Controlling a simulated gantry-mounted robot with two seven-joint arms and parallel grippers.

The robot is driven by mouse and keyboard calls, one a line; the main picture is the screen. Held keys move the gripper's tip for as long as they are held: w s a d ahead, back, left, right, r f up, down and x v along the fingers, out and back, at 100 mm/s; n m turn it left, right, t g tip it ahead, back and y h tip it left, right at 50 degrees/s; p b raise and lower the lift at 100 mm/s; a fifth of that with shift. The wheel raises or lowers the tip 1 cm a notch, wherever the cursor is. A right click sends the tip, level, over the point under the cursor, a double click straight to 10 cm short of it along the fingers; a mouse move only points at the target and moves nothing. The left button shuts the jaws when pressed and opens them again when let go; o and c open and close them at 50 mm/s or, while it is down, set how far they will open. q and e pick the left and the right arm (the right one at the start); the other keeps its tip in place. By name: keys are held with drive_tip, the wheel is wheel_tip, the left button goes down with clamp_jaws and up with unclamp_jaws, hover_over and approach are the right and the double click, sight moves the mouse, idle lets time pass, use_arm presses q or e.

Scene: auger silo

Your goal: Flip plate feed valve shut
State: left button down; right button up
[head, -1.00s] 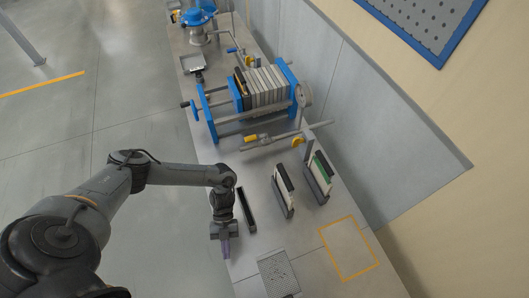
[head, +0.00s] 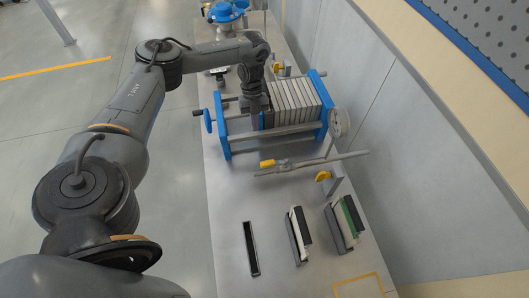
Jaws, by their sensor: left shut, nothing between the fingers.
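A plate press with a blue frame (head: 219,126) and a stack of pale plates (head: 296,101) stands on the bench. In front of it runs a grey pipe (head: 312,160) carrying a valve with a yellow lever (head: 268,163). A second yellow handle (head: 323,176) sits near the pipe's right part, and a third (head: 277,70) is behind the press. I cannot tell by label which is the plate feed valve. My left gripper (head: 256,122) is shut and empty, pointing down at the left end of the plate stack, apart from the yellow lever. My right gripper is out of view.
A narrow black slot tray (head: 250,248) and two holders with upright plates (head: 298,234) (head: 345,222) stand nearer on the bench. A grey wall panel (head: 400,130) bounds the right side. Bench left of the slot tray is clear.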

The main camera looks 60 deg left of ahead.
use_arm(q)
drive_tip(key=shift+w+r, duration=0.45)
drive_tip(key=shift+w, duration=0.15)
drive_tip(key=shift+f, duration=0.1)
